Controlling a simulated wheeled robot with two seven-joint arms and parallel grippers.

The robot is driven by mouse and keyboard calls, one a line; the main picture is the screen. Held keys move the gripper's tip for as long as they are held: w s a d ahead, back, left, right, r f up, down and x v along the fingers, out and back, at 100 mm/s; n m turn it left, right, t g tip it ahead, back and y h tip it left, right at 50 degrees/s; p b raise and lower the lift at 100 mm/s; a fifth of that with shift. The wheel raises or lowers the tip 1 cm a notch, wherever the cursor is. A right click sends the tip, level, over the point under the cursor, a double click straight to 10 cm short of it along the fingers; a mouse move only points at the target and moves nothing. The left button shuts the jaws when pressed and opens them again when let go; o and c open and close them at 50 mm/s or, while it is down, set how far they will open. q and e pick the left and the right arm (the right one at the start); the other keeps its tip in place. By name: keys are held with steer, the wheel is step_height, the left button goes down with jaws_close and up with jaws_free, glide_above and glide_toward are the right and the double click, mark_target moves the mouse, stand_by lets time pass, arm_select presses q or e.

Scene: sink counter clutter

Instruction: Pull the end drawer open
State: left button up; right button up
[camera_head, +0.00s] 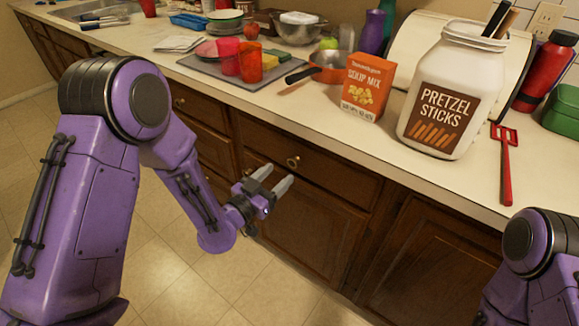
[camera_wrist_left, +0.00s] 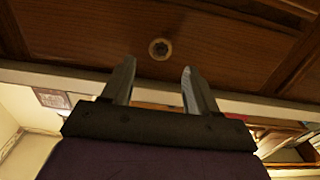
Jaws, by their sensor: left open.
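A brown wooden drawer front (camera_head: 335,178) with a round brass knob (camera_head: 292,161) sits under the counter edge, and it looks closed. My left gripper (camera_head: 278,178) is open and empty, with its two grey fingers pointing toward the drawer near the knob. In the left wrist view the knob (camera_wrist_left: 159,49) shows beyond the fingertips, roughly centred between the two fingers (camera_wrist_left: 158,66). The fingers look apart from the knob and not around it; the exact gap is hard to tell. My right arm shows at the lower right, but its gripper is out of view.
Another drawer with a knob (camera_head: 180,102) is further left, behind my left arm. Cabinet doors (camera_head: 310,230) lie below. The counter above holds a pretzel jar (camera_head: 452,90), a soup mix box (camera_head: 367,86) and a red spatula (camera_head: 506,165). The tiled floor (camera_head: 265,295) is clear.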

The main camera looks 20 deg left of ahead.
mark_target(292, 163)
arm_select(q)
steer(key=x, duration=0.6)
steer(key=shift+f+p, duration=0.1)
steer(key=shift+p, duration=0.2)
jaws_close()
